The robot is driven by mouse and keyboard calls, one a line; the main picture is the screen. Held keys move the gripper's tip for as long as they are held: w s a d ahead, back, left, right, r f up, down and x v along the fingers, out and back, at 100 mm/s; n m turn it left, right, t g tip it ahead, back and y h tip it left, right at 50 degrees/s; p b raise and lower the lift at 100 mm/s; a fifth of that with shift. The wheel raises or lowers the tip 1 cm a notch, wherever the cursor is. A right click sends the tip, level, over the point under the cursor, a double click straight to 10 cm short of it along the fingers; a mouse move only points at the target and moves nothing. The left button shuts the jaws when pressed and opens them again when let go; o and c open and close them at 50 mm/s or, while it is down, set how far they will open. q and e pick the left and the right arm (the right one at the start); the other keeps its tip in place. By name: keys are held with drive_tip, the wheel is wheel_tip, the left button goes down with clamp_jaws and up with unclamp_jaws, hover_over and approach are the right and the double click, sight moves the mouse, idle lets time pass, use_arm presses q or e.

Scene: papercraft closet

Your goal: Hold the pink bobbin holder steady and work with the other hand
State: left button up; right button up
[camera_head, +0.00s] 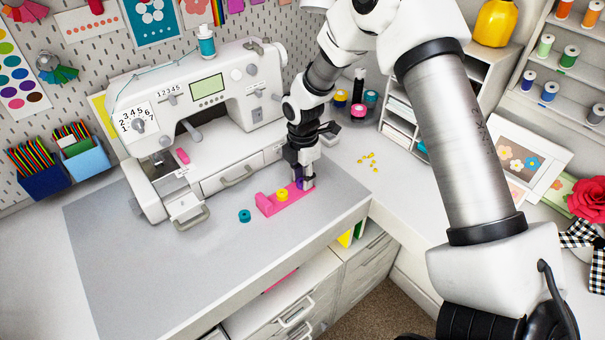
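The pink bobbin holder (268,205) lies on the grey mat in front of the sewing machine. A yellow bobbin (282,195) sits on it near the middle. My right gripper (304,184) points down at the holder's right end. A bit of purple, perhaps a bobbin, shows between its fingertips. I cannot tell whether the fingers press on it or on the holder. A teal bobbin (245,216) lies loose on the mat, left of the holder. My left gripper is not in view.
The white sewing machine (220,100) stands behind the holder. Small yellow pieces (372,160) and several thread spools lie to the right. Pen boxes (88,160) stand at the left. The grey mat (130,270) is clear at the front left.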

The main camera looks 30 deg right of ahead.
clamp_jaws()
drive_tip(key=o, duration=0.8)
unclamp_jaws()
drive_tip(key=shift+c, duration=0.2)
drive_tip(key=shift+o, duration=0.5)
drive_tip(key=shift+w+f, duration=0.1)
drive_tip(key=shift+w, duration=0.05)
wheel_tip(320, 180, up, 12)
